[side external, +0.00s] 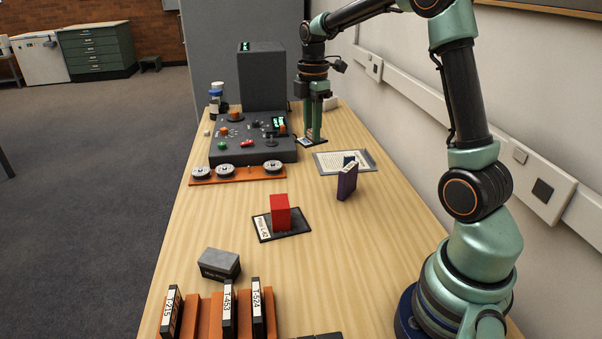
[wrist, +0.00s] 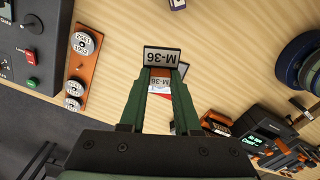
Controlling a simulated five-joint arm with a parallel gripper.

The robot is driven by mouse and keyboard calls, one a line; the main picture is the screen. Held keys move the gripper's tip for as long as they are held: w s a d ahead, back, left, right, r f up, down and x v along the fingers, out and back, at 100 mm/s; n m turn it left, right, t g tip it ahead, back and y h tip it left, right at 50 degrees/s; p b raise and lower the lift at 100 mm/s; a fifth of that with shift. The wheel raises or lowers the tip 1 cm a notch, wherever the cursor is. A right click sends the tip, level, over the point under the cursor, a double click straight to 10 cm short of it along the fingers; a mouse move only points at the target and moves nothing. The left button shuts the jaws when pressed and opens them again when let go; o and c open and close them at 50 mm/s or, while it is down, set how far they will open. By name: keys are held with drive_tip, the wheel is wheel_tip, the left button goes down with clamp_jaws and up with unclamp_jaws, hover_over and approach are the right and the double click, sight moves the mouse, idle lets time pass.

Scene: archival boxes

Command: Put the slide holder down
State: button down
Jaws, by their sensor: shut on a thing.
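My gripper (side external: 313,130) reaches straight down at the far right part of the table. A dark plate (side external: 318,142) lies below the fingers.
A grey control console (side external: 236,137) stands close left of my gripper, with an orange reel rack (side external: 240,176) before it. A red block (side external: 280,212) stands on another dark plate. Bare table lies between.

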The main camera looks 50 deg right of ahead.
drive_tip(key=shift+a+r, duration=0.15)
drive_tip(key=shift+r, duration=0.2)
drive_tip(key=shift+a+r+m, duration=0.2)
drive_tip(key=shift+a+m, duration=0.1)
drive_tip(key=shift+a, duration=0.05)
drive_tip(key=s+a+r+m, duration=0.1)
drive_tip(key=s+a+m, duration=0.1)
drive_tip(key=a+m, duration=0.5)
drive_tip(key=s+a+r+m, duration=0.1)
drive_tip(key=s+a+m, duration=0.1)
drive_tip(key=a+m, duration=0.55)
drive_tip(key=s+a+f+n, duration=0.1)
drive_tip(key=s+f, duration=0.3)
drive_tip(key=shift+a+f, duration=0.25)
drive_tip(key=shift+f, duration=0.05)
drive_tip(key=shift+w+n, duration=0.1)
drive_tip(key=shift+n, duration=0.15)
